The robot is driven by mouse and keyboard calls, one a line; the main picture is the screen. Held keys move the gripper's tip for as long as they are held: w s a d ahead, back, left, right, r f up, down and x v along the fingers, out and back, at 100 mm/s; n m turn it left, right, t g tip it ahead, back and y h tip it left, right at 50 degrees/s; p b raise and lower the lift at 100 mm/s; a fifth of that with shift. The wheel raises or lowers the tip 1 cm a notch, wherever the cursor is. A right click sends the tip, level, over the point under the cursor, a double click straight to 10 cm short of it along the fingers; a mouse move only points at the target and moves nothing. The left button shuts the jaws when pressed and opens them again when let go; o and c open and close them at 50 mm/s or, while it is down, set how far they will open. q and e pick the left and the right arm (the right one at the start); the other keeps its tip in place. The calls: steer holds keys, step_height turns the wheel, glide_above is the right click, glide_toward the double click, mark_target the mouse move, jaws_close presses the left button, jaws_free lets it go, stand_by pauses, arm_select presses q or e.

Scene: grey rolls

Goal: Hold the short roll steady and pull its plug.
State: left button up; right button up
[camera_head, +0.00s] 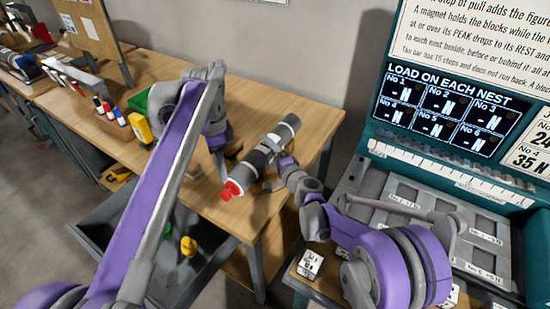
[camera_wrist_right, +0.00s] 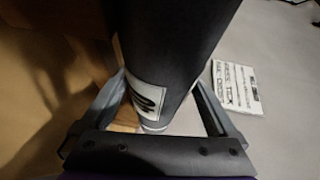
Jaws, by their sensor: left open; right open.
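A dark grey roll (camera_head: 262,157) with pale bands lies tilted near the right end of the wooden bench. A red plug (camera_head: 231,190) sits at its near end. My right gripper (camera_head: 283,163) is open at the roll's right side. In the right wrist view the roll (camera_wrist_right: 170,45), with a white numbered label, runs between the spread fingers of my right gripper (camera_wrist_right: 163,98). I cannot tell whether they touch it. My left gripper (camera_head: 219,155) is open and empty, pointing down left of the roll, partly hidden by my left arm.
The wooden bench (camera_head: 320,112) holds a yellow object (camera_head: 141,128) and several small bottles at left. An open grey drawer (camera_head: 98,222) sticks out below, with yellow items inside. A teal test rig (camera_head: 365,160) with a load display stands at right.

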steer(key=shift+w+a+f, duration=0.1)
steer(key=shift+w+a, duration=0.2)
steer(key=shift+w, duration=0.3)
